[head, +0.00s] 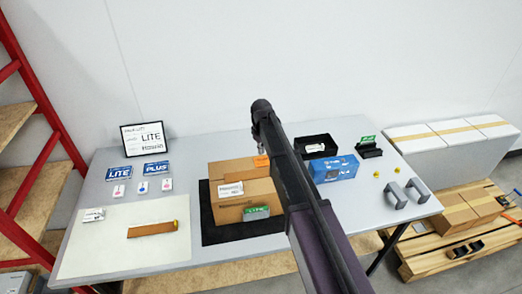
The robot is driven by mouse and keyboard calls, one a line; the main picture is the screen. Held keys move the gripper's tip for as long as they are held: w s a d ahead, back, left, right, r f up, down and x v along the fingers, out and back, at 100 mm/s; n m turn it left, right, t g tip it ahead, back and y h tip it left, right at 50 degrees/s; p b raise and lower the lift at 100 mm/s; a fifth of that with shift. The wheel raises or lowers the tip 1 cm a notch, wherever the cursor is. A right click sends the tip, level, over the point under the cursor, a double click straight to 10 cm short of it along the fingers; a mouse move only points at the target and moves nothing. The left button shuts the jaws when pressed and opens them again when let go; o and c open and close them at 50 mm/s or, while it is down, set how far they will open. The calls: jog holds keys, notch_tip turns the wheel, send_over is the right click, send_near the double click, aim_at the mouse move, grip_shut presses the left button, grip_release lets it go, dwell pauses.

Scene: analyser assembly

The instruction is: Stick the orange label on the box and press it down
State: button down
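The brown cardboard box (228,172) stands on a black mat (208,222) in the middle of the table. It has a white printed label (230,190) and a green label (256,213) on its near side. The orange label (261,161) shows at the box's upper right, under the end of my arm. I cannot tell whether it lies on the box or hangs just above it. My gripper (260,143) points down over this spot, mostly hidden by my arm. Its fingers are too small and covered to read. My arm also hides the box's right side.
A blue box (333,169) and a black tray (315,145) stand right of my arm. Grey brackets (407,193) lie farther right. A pale mat (105,238) with a brown strip (152,230) lies left. Blue cards (156,168) and a framed sign (145,139) are behind it.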

jog(key=shift+r+p, duration=0.55)
jog(key=shift+r, duration=0.25)
jog(key=s+d+m, duration=0.1)
jog(key=s+d, duration=0.2)
jog(key=d, duration=0.1)
jog(key=s+d+m, duration=0.1)
jog(key=s+d, duration=0.3)
jog(key=s+d+m, duration=0.1)
jog(key=s+d, duration=0.3)
jog(key=shift+f+m, duration=0.1)
jog(key=shift+m, duration=0.3)
jog(key=s+d+m, duration=0.5)
jog(key=s+d, duration=0.6)
jog(key=s, duration=0.4)
jog(key=shift+a, duration=0.1)
